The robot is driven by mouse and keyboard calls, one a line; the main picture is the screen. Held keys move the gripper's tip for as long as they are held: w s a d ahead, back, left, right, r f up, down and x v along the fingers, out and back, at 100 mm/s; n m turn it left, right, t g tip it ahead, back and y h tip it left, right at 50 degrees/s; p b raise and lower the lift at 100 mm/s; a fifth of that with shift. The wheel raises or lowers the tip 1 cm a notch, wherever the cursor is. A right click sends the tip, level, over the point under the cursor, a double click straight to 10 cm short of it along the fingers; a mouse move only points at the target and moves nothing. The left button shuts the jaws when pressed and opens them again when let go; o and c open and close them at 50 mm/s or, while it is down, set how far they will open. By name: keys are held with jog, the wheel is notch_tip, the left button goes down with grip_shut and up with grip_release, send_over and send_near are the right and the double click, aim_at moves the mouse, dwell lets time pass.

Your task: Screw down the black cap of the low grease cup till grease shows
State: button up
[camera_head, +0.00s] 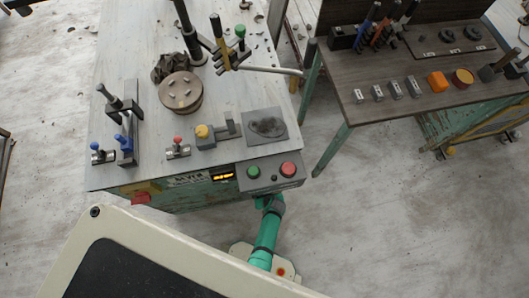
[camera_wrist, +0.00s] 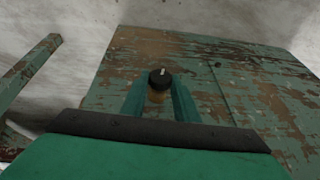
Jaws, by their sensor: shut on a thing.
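The black cap (camera_wrist: 160,79) of the low grease cup shows in the wrist view, round, with a pale mark on its top. A tan-amber body (camera_wrist: 158,97) shows just below it in the picture, between the fingers; whether any of this is grease I cannot tell. My gripper (camera_wrist: 160,88) has its two green fingers on either side of the cap, shut on it. In the head view my green arm reaches to the front of the workbench, under the control panel; the cup and fingertips are hidden there.
The peeling green bench side (camera_wrist: 225,85) lies behind the cup. Above my arm in the head view is the panel with a green button (camera_head: 254,171) and a red button (camera_head: 288,169). A red block (camera_head: 141,198) sits on the bench front. A second table (camera_head: 420,100) stands right.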

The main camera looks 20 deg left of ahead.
jog(key=o, duration=1.1)
jog(key=shift+c, duration=0.2)
jog(key=shift+r, duration=0.1)
jog(key=v, duration=1)
jog(key=shift+r, duration=0.3)
jog(key=shift+s+d, duration=0.1)
jog(key=shift+s, duration=0.05)
jog(key=s+d+r+m+t+h, duration=0.1)
jog(key=s+d+r+m+t, duration=0.1)
jog(key=r, duration=1.3)
jog(key=s+d+r+m+t+h, duration=0.1)
jog(key=s+r+t, duration=0.4)
jog(key=r, duration=1)
jog(key=s+d+r+m+t+h, duration=0.1)
jog(key=s+d+r+m+t, duration=0.2)
jog(key=r, duration=1.2)
jog(key=shift+s+d+m+t, duration=0.3)
jog(key=shift+d+t, duration=0.35)
jog(key=shift+t, duration=0.45)
